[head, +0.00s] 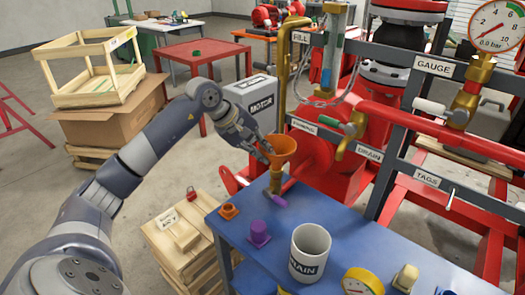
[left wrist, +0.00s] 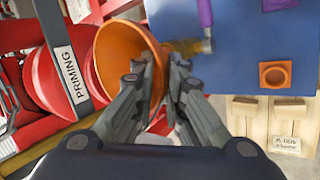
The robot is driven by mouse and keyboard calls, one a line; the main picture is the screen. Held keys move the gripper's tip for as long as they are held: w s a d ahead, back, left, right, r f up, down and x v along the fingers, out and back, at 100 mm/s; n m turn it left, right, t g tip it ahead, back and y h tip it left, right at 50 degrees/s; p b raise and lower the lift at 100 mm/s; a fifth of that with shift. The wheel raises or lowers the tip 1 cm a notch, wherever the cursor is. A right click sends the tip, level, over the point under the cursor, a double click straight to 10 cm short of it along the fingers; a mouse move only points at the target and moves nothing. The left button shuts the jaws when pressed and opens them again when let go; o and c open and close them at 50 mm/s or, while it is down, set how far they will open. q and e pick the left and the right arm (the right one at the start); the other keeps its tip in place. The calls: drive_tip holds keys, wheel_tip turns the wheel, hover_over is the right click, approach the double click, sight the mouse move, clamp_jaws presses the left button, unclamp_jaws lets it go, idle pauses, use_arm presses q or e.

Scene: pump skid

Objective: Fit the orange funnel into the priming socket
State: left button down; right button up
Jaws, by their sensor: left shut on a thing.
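The orange funnel (head: 283,146) stands roughly upright, wide mouth up, at the near side of the pump skid. It also shows large in the left wrist view (left wrist: 118,58). My left gripper (head: 266,152) is shut on the funnel's side; its fingers (left wrist: 163,75) pinch the funnel wall in the left wrist view. The brass priming socket (head: 275,183), with a purple lever (head: 278,201), is right under the funnel. I cannot tell whether the spout is inside it. The PRIMING label (head: 303,126) is just behind. My right gripper is not in view.
The blue table (head: 335,225) holds a white DRAIN mug (head: 310,252), a purple part (head: 259,233), an orange part (head: 229,211) and a yellow gauge (head: 362,282). A vertical brass pipe (head: 284,70) rises close behind the funnel. Wooden crates stand left of the table.

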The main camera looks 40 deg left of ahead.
use_arm(q)
drive_tip(key=shift+f, duration=0.2)
drive_tip(key=c, duration=1.6)
unclamp_jaws()
drive_tip(key=shift+o, duration=0.2)
drive_tip(key=shift+s+r, duration=0.1)
drive_tip(key=v, duration=1.1)
drive_tip(key=shift+s+r, duration=0.25)
drive_tip(key=shift+r, duration=0.05)
drive_tip(key=shift+a, duration=0.1)
